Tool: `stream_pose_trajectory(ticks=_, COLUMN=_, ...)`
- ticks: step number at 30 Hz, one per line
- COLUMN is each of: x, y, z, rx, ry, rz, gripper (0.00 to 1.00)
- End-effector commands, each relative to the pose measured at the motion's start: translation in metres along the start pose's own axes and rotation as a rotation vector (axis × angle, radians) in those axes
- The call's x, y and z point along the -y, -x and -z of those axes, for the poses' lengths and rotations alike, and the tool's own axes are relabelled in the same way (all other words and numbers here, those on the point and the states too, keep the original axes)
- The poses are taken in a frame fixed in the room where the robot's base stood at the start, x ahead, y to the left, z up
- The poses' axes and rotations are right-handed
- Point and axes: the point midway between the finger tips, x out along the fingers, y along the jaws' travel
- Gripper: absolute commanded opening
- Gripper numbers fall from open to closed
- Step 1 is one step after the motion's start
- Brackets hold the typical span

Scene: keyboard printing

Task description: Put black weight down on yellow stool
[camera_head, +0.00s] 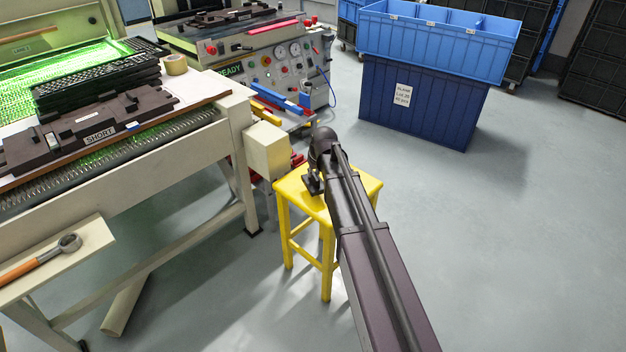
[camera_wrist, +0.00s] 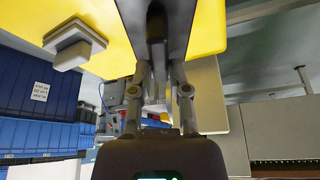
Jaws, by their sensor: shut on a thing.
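The yellow stool (camera_head: 291,190) stands on the floor beside the machine table in the head view. Its yellow top (camera_wrist: 212,28) fills the upper part of the wrist view. My gripper (camera_head: 313,184) is at the stool's top, reaching down toward it. In the wrist view my gripper (camera_wrist: 157,50) is shut on a dark piece, the black weight (camera_wrist: 177,30), against the yellow top. The weight's underside is hidden, so I cannot tell whether it touches the stool. My arm covers part of the stool in the head view.
A pale block (camera_wrist: 75,45) shows against the yellow top in the wrist view. A beige box (camera_head: 267,150) on the machine's end is close behind the stool. Blue crates (camera_head: 415,105) stand at the back right. The floor on the right is clear.

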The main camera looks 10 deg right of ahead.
Motion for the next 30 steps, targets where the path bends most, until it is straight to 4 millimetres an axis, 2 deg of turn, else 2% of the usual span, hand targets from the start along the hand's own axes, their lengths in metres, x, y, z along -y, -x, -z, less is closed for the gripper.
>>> stream_pose_trajectory(ticks=5, x=-0.007, y=-0.004, z=0.008, rx=-0.001, ry=0.000, rz=0.000, gripper=0.00)
stream_pose_trajectory(ticks=19, x=-0.007, y=-0.006, z=0.007, rx=-0.002, ry=0.000, rz=0.000, gripper=0.00)
stream_pose_trajectory(ticks=30, x=-0.007, y=-0.027, z=-0.002, rx=-0.002, ry=0.000, rz=0.000, gripper=0.00)
